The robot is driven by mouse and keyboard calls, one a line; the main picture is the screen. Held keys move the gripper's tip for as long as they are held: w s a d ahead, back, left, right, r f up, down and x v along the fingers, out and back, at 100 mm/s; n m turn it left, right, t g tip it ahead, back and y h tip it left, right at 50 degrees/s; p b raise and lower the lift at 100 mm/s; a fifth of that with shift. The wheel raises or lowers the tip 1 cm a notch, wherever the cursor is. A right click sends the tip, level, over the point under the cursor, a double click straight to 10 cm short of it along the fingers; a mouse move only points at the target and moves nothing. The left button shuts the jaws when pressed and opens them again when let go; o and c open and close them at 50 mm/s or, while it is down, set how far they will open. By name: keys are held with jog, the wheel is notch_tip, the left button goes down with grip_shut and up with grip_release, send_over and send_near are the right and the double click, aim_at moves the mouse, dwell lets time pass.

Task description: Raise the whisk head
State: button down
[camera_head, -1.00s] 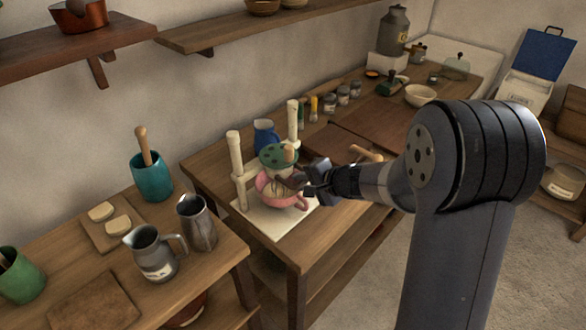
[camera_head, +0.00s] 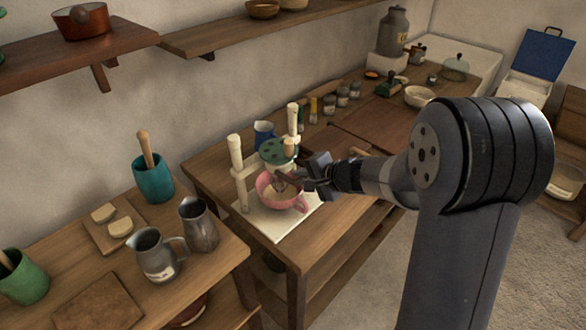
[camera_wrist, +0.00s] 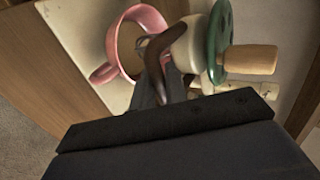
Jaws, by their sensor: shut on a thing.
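The whisk head has a green disc (camera_head: 280,151) with a wooden knob (camera_head: 290,147) and a cream body, set between two cream posts (camera_head: 238,172). A pink bowl (camera_head: 296,203) with a handle stands below it on a pale base board (camera_head: 277,226). In the wrist view I see the green disc (camera_wrist: 218,42), the wooden knob (camera_wrist: 250,60), and the pink bowl (camera_wrist: 112,45). My gripper (camera_head: 303,178) is at the head's near right side, shut on a dark brown curved handle (camera_wrist: 157,52). The fingertips are partly hidden.
A blue jug (camera_head: 264,133) stands behind the posts. Metal jugs (camera_head: 156,254) and a teal crock (camera_head: 152,180) stand on the table to the left. Several jars (camera_head: 342,96) line the wall side. A wall shelf (camera_head: 215,38) hangs above.

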jog(key=shift+r+p, duration=1.65)
jog(key=shift+r, duration=1)
jog(key=c, duration=1.3)
grip_release()
jog(key=shift+f, duration=0.15)
jog(key=shift+d, duration=0.1)
jog(key=v, duration=0.7)
jog(key=b, duration=0.1)
send_near(290, 166)
jog(key=x, duration=0.4)
jog(key=shift+s, duration=0.1)
jog(key=shift+f, duration=0.3)
jog(key=shift+s, duration=0.1)
